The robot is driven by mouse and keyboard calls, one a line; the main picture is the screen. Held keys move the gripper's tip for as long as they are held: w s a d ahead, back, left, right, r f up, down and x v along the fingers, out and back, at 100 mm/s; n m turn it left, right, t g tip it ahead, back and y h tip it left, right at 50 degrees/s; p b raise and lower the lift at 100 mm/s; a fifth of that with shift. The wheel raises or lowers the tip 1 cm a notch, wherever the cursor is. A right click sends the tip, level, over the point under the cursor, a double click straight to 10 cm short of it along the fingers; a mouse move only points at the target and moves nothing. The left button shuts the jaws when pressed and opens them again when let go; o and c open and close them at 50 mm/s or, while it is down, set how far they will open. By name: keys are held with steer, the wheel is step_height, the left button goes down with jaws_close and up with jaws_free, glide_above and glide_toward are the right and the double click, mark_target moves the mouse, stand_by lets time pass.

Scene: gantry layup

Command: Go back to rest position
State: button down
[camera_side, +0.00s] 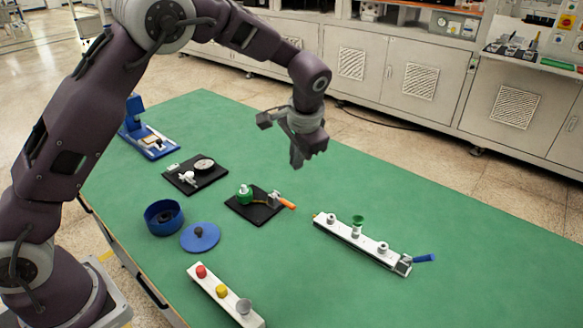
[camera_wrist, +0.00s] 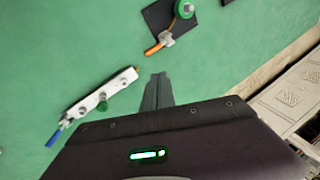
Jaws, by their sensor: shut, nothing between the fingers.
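My gripper (camera_side: 297,160) hangs above the green table in the side view, pointing down, with nothing held. Its fingers are together, and they also show in the wrist view (camera_wrist: 158,80). It is apart from everything on the table. Below it lie a black plate (camera_side: 254,207) with a green round part (camera_side: 244,194) and an orange-handled piece (camera_side: 288,205). A white manifold bar (camera_side: 340,232) with several fittings and a blue handle (camera_side: 424,258) lies to the right. The bar also shows in the wrist view (camera_wrist: 120,84), left of the fingers.
The green table (camera_side: 470,228) is clear at the right. At left are a blue pot (camera_side: 150,222), its blue lid (camera_side: 200,241), a black plate with a gauge (camera_side: 190,184) and a blue stand (camera_side: 160,150). A white bar with buttons (camera_side: 211,287) lies in front. Cabinets (camera_side: 400,78) stand behind.

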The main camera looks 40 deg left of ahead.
steer(key=s+a+r+n+t+h, duration=0.1)
steer(key=s+a+r+n+h, duration=0.15)
steer(key=s+r, duration=1.45)
steer(key=s+d+f+t, duration=0.1)
steer(key=s, duration=0.8)
steer(key=s+f+t+h, duration=0.1)
steer(key=s+f, duration=0.1)
steer(key=s, duration=0.7)
steer(key=shift+d+f, duration=0.25)
steer(key=shift+d, duration=0.15)
